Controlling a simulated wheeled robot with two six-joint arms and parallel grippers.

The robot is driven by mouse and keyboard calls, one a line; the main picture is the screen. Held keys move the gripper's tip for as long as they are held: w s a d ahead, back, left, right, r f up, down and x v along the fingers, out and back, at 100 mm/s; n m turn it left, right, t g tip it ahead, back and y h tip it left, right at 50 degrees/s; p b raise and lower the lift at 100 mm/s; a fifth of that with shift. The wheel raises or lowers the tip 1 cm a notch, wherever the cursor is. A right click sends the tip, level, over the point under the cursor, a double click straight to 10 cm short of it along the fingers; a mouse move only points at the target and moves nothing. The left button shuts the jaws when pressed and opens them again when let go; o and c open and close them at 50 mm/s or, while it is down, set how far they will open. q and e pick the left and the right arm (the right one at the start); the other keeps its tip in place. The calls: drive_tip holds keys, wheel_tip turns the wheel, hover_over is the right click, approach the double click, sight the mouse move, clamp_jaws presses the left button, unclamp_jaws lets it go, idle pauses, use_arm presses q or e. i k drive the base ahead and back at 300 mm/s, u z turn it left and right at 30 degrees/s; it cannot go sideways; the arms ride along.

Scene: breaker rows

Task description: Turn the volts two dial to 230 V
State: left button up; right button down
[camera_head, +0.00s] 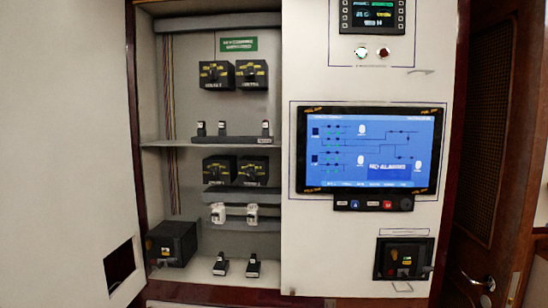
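Four black boxes with rotary dials and yellow markings sit in the open cabinet. An upper left dial box (216,75) and an upper right dial box (251,74) are on the top level. A lower left dial box (220,171) and a lower right dial box (252,171) are below the shelf. The small labels are too blurred to tell which is volts two or where each dial points. Neither of my grippers is in view.
A shelf (165,144) crosses the cabinet. Small breakers stand on a dark rail (230,140) and white breakers (218,213) lower down. A black box (171,243) is at the lower left. A blue screen (372,150) is on the right panel. A brown door (482,140) is far right.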

sight(250, 74)
drive_tip(key=z, duration=1.55)
drive_tip(key=i, duration=1.55)
drive_tip(key=u, duration=1.35)
